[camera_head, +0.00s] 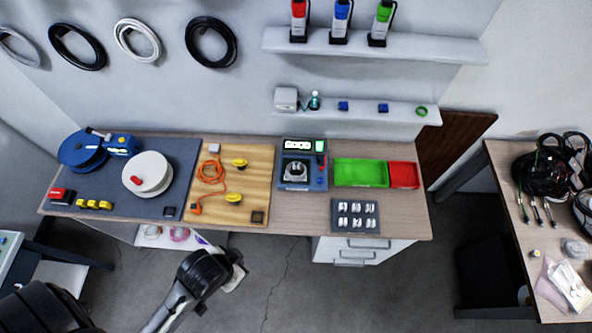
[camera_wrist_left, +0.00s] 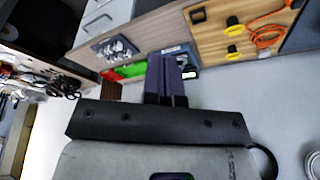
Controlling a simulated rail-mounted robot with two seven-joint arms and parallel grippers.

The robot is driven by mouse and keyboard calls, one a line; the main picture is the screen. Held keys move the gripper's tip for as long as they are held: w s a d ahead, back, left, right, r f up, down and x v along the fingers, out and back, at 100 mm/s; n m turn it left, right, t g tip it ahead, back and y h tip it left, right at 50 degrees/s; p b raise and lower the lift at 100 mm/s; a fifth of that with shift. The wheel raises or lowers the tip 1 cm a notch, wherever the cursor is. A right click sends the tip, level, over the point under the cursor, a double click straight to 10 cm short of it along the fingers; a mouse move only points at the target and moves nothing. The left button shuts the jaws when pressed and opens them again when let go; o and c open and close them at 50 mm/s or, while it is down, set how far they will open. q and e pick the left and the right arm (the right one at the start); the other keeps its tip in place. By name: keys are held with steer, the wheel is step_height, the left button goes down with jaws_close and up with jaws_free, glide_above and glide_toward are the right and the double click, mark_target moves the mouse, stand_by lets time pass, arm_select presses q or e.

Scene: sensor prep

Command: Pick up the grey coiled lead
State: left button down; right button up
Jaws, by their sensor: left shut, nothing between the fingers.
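The grey coiled lead (camera_head: 20,47) hangs on the back wall at the far upper left in the head view, cut off by the picture's left edge. My left gripper (camera_head: 236,275) is in front of the bench, low in the head view and well away from the lead. In the left wrist view its dark fingers (camera_wrist_left: 171,80) are together with nothing between them. Part of a pale ring (camera_wrist_left: 313,165) shows at that view's lower right edge; I cannot tell which coil it is. My right gripper is in neither view.
A black coil (camera_head: 77,46), a white coil (camera_head: 137,40) and another black coil (camera_head: 211,41) hang beside the lead. The bench below holds a blue reel (camera_head: 82,151), a white reel (camera_head: 147,174) and an orange cord (camera_head: 211,172). Two shelves stick out at right.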

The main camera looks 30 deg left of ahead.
arm_select(q)
steer(key=c, duration=1.8)
jaws_free()
steer(key=shift+o, duration=0.6)
steer(key=o, duration=1)
